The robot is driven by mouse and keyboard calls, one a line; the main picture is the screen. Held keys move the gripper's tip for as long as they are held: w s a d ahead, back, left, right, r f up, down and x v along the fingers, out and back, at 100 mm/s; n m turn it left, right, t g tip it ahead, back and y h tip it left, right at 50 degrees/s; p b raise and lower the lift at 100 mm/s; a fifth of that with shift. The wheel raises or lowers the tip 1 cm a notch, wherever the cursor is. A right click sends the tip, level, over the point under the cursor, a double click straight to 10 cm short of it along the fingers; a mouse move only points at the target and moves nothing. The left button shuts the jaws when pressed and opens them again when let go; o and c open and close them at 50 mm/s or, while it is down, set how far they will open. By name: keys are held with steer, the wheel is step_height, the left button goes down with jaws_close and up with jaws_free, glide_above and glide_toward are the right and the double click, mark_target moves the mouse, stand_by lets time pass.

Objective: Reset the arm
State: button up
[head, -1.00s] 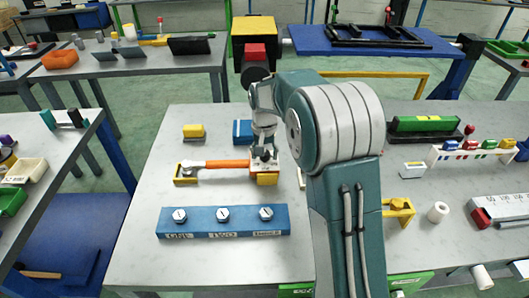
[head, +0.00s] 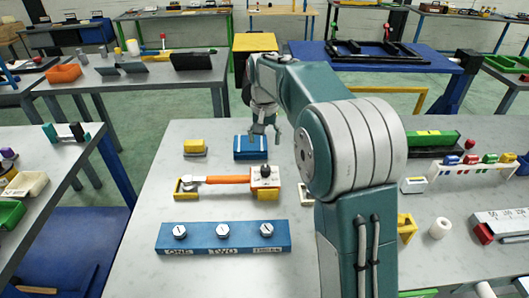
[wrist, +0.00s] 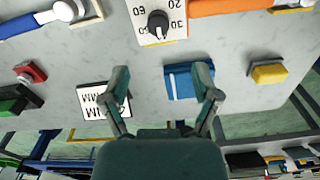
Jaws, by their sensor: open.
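My gripper (head: 264,128) is open and empty in the head view, raised above the far part of the grey table (head: 150,265), near a blue block (head: 248,149). In the wrist view my gripper (wrist: 162,88) has its two fingers spread apart with nothing between them. The blue block (wrist: 182,83) shows by the right finger, and a white card with black letters (wrist: 95,100) lies by the left finger. My arm (head: 350,150) is bent over the table.
A blue board with three labelled bolts (head: 222,240) lies at the table's front. A yellow block (head: 194,147) sits at the left. A green level (head: 432,140) and a rack of coloured pieces (head: 475,165) stand at the right.

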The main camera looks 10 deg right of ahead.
steer(key=shift+r, duration=0.55)
steer(key=s+r+n+t, duration=0.1)
steer(key=s+r, duration=0.2)
steer(key=s, duration=0.4)
steer(key=s+r+n+t, duration=0.1)
steer(key=s+r, duration=0.3)
steer(key=s, duration=0.3)
steer(key=s+f+n+t, duration=0.1)
steer(key=s+f, duration=0.1)
steer(key=s, duration=0.6)
steer(key=s+f+t, duration=0.2)
steer(key=s+f, duration=0.1)
steer(key=s, duration=0.6)
steer(key=shift+s+n+t, duration=0.15)
steer(key=shift+n+t, duration=0.15)
steer(key=shift+n, duration=0.1)
